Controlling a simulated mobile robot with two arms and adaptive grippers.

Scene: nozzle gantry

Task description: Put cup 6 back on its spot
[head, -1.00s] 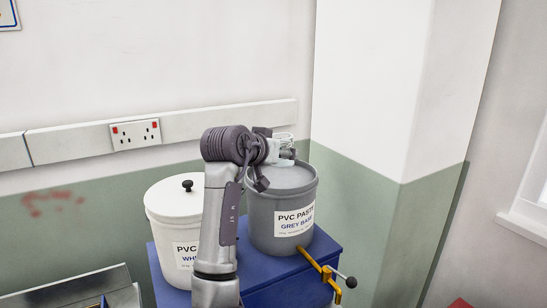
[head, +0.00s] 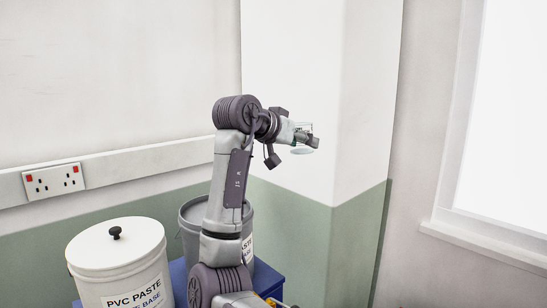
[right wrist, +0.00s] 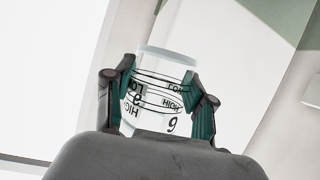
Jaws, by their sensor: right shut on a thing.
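My right gripper (head: 307,138) is raised in front of the pale wall corner, to the right of the buckets. It is shut on a small clear cup (head: 299,151), only partly visible there. In the right wrist view, the gripper's dark, green-padded fingers (right wrist: 160,82) press on both sides of the cup (right wrist: 160,58). The cup has black ring lines, the words LOW and HIGH, and a digit that looks like 9 in this view, so 6 or 9. The cup's spot is not identifiable. My left gripper is not in view.
A white lidded PVC paste bucket (head: 118,255) stands at lower left. A grey bucket (head: 190,222) stands behind my right arm on a blue cabinet (head: 268,282). A wall pillar (head: 290,100) and a window (head: 505,130) are to the right.

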